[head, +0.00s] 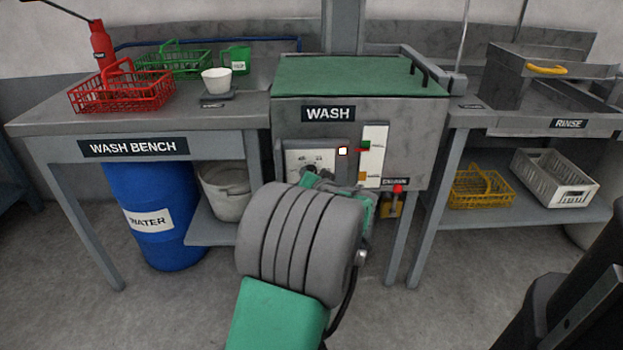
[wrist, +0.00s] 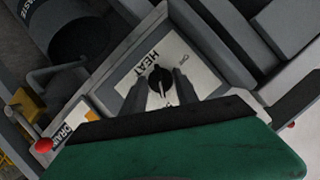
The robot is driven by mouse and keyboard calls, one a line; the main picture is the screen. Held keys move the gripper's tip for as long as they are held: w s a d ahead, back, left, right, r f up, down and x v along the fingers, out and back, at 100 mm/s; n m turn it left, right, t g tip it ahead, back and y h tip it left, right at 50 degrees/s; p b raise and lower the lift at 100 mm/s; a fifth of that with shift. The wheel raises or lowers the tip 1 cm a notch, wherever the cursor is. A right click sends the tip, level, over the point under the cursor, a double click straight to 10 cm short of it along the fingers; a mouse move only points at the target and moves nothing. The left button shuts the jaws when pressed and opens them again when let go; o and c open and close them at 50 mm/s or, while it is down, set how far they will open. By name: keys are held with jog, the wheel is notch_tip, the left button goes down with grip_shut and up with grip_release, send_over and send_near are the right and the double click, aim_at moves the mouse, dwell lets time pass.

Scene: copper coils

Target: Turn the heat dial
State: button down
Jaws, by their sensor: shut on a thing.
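The heat dial (wrist: 158,76) is a round black knob with a light pointer line, on a white plate marked HEAT (wrist: 140,70) in the wrist view. My gripper (wrist: 159,88) has one dark finger on each side of the dial and is shut on it. In the head view my gripper (head: 318,181) is at the front of the grey wash tank (head: 285,125), low on the white dial plate (head: 309,156). My arm and gripper hide most of the dial there. The pointer's exact setting is too small to read.
Right of the dial plate are a small lit lamp (head: 342,151) and a white gauge strip (head: 373,155). A red drain knob (head: 398,188) sits lower right. The wash bench (head: 200,123) with baskets stands left, the rinse bench (head: 475,118) right.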

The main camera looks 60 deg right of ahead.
jog(key=m+t, duration=0.1)
jog(key=m, duration=0.2)
jog(key=m+t, duration=0.2)
jog(key=m, duration=0.1)
jog(key=m+t, duration=0.1)
jog(key=m, duration=0.2)
jog(key=shift+s+d+f+t+h, duration=0.1)
jog(key=shift+f+t+h, duration=0.2)
jog(key=shift+t, duration=0.1)
dwell(0.4)
jog(key=c, duration=0.9)
grip_release()
jog(key=shift+c, duration=0.2)
